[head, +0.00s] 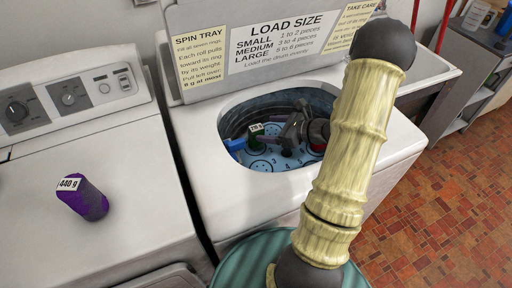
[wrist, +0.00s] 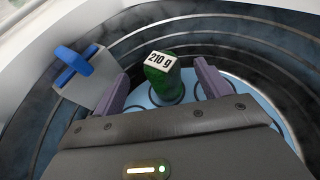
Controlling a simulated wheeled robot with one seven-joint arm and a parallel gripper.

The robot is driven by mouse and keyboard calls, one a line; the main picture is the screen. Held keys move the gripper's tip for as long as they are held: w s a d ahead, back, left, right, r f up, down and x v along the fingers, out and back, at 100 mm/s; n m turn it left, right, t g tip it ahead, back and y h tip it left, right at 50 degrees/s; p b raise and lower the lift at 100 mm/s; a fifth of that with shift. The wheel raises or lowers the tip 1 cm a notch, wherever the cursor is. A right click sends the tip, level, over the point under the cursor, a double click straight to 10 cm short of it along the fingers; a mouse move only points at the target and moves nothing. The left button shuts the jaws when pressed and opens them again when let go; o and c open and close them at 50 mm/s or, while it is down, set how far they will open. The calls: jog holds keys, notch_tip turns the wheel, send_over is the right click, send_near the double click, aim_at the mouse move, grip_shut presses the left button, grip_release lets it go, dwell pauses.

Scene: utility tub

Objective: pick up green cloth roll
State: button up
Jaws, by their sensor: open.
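The green cloth roll (wrist: 163,86) stands upright inside the washer tub, with a white "210 g" label on its top. My gripper (wrist: 162,82) is open, with one purple finger on each side of the roll in the wrist view. I cannot tell whether either finger touches it. In the head view my gripper (head: 272,134) is down in the tub, just right of the roll.
A grey block with a blue handle (wrist: 78,68) is left of my gripper, close to the dark ribbed tub wall (wrist: 240,40). A purple "440 g" roll (head: 84,199) sits on the left machine.

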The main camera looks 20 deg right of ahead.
aim_at(252, 131)
notch_tip(252, 131, down, 2)
jog(key=shift+f+b, duration=0.25)
jog(key=shift+b, duration=0.3)
jog(key=shift+r, duration=0.1)
jog(key=shift+x, duration=1.2)
jog(key=shift+x, duration=2.65)
jog(key=shift+r, duration=0.2)
